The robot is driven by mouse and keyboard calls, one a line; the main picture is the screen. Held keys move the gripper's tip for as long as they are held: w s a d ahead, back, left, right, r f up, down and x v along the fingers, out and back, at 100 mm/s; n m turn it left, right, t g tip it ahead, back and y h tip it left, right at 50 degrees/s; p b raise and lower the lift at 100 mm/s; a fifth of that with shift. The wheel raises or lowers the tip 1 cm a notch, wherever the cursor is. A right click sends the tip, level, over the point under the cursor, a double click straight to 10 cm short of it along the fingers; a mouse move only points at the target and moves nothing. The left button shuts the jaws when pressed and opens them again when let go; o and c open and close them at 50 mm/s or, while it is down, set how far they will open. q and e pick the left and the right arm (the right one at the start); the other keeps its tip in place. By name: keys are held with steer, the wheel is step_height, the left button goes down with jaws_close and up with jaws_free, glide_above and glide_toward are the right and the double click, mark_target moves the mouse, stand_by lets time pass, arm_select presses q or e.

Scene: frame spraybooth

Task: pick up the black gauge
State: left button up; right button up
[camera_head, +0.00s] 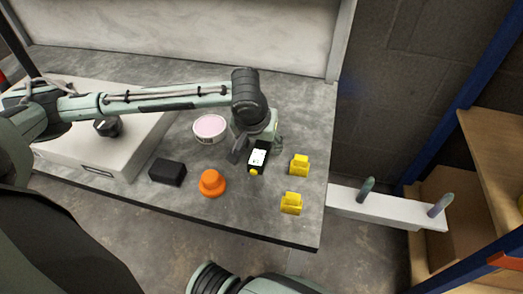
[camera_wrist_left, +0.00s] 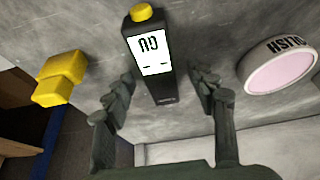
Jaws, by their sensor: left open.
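The black gauge (camera_head: 264,150) lies on the grey bench; it has a white display and a yellow button at the end nearer me. In the left wrist view the gauge (camera_wrist_left: 159,80) sits between the spread fingers, its lower end reaching between the fingertips. My left gripper (camera_head: 258,145) is open above and around the gauge's far end; it also shows in the left wrist view (camera_wrist_left: 165,92). I cannot tell whether a finger touches the gauge. My right gripper's fingers are not in view.
A pink-topped polish tin (camera_head: 210,128) stands left of the gripper. An orange knob-shaped piece (camera_head: 212,183), a black block (camera_head: 168,172) and two yellow pieces (camera_head: 299,165), (camera_head: 291,203) lie around the gauge. A white case (camera_head: 88,165) stands at left. The bench (camera_head: 250,215) ends at right.

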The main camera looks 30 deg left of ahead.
mark_target(257, 147)
arm_select(q)
steer(key=shift+w+f, duration=0.1)
steer(key=shift+f, duration=0.05)
jaws_close()
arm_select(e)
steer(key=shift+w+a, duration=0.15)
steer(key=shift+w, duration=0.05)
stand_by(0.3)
arm_select(q)
steer(key=shift+r, duration=0.35)
steer(key=r, duration=0.2)
steer(key=a+r+p, duration=0.1)
steer(key=r, duration=0.1)
steer(key=shift+s, duration=0.3)
steer(key=s+a+r+p, duration=0.1)
steer(key=s+a+r, duration=0.5)
steer(key=s+a, duration=0.1)
steer(key=shift+s+a+r, duration=0.15)
steer(key=shift+s+r, duration=0.05)
steer(key=shift+s, duration=0.1)
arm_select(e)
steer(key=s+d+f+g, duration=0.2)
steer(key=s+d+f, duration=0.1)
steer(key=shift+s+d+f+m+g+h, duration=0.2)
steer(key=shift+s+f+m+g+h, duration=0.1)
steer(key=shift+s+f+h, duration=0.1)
